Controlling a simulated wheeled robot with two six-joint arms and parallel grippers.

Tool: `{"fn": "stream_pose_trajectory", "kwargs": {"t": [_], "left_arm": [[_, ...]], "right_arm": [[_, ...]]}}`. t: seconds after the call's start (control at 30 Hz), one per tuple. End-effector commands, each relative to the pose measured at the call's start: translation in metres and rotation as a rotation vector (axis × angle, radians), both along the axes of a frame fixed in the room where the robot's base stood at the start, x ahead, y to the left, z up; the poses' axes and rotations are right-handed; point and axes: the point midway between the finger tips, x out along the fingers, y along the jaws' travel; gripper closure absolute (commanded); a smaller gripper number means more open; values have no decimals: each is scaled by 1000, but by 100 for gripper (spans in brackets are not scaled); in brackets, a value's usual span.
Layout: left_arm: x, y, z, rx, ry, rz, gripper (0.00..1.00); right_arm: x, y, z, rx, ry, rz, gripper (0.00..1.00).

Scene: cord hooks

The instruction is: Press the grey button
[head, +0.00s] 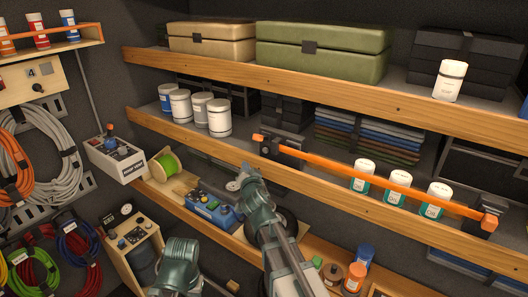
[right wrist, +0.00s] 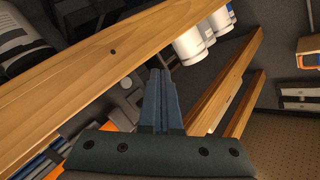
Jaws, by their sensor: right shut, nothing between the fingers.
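A blue control box (head: 212,208) with several small buttons on top sits on the lower wooden shelf. I cannot make out for certain which button on it is grey. A wooden panel marked 4 (head: 28,82) at the upper left has a small greyish round part (head: 45,68). My right gripper (head: 238,180) is shut and empty, just above and right of the blue box, apart from it as far as I can tell. Its closed fingers (right wrist: 164,95) also show in the right wrist view, pointing past a wooden shelf edge. Of my left arm only a link shows at the bottom.
A wooden shelf edge (head: 300,178) with an orange bar (head: 390,185) runs close above my right arm. A gauge box (head: 132,240) stands lower left.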

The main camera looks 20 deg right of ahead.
Motion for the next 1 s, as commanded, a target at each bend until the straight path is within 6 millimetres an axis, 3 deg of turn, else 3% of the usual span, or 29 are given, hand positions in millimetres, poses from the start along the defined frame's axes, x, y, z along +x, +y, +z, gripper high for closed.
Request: {"fn": "stream_pose_trajectory", "kwargs": {"t": [0.5, 1.0], "left_arm": [[0, 0, 0, 0, 0, 0, 50], [0, 0, 0, 0, 0, 0, 50]], "right_arm": [[39, -48, 0, 1, -1, -2, 100], [53, -67, 0, 0, -1, -1, 100]]}}
